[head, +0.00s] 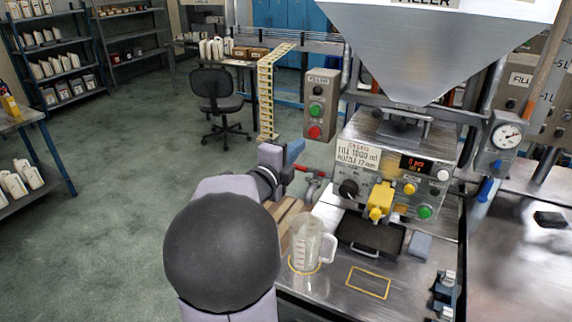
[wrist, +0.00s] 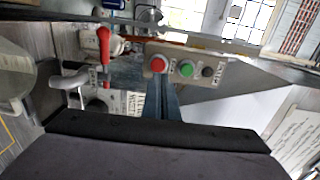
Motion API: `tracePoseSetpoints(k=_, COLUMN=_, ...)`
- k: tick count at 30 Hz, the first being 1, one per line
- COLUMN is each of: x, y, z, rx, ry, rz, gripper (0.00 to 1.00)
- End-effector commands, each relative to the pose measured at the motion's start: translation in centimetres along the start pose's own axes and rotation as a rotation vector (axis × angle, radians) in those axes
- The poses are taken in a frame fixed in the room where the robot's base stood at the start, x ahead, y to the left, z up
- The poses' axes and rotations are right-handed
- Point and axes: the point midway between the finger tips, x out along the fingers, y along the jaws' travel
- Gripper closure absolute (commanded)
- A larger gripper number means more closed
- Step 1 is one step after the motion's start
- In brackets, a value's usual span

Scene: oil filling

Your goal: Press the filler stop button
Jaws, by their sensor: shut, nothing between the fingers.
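A grey button box (head: 321,103) labelled FILLER hangs beside the hopper. It carries a red button (head: 314,132), a green button (head: 315,110) and a small dark knob. In the wrist view the box lies sideways, with the red button (wrist: 158,64) at its left end and the green button (wrist: 187,69) beside it. My gripper (head: 296,147) is shut and empty, its blue fingers to the left of and slightly below the red button in the head view. In the wrist view the fingertips (wrist: 161,82) point at the red button; I cannot tell whether they touch it.
A clear measuring jug (head: 303,245) stands on the metal bench below the filler. The filler's control panel (head: 385,170) is right of the box. A red-handled valve (wrist: 104,45) shows left of the fingers in the wrist view. A yellow ladder-like rail (head: 267,95) stands behind my arm.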

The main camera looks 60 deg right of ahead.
Motion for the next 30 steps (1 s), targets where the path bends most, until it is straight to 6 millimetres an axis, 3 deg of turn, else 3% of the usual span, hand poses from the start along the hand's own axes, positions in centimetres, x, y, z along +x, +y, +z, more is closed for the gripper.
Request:
tracePoseSetpoints(k=6, x=-3.5, y=0.2, z=0.1, rx=0.001, ry=-0.003, rz=0.000, gripper=1.00)
tracePoseSetpoints(k=12, x=-5.3, y=0.1, z=0.1, rx=0.000, ry=-0.002, rz=0.001, gripper=1.00)
tracePoseSetpoints(k=30, x=-5.8, y=0.1, z=0.0, rx=-0.001, ry=0.000, rz=0.003, gripper=1.00)
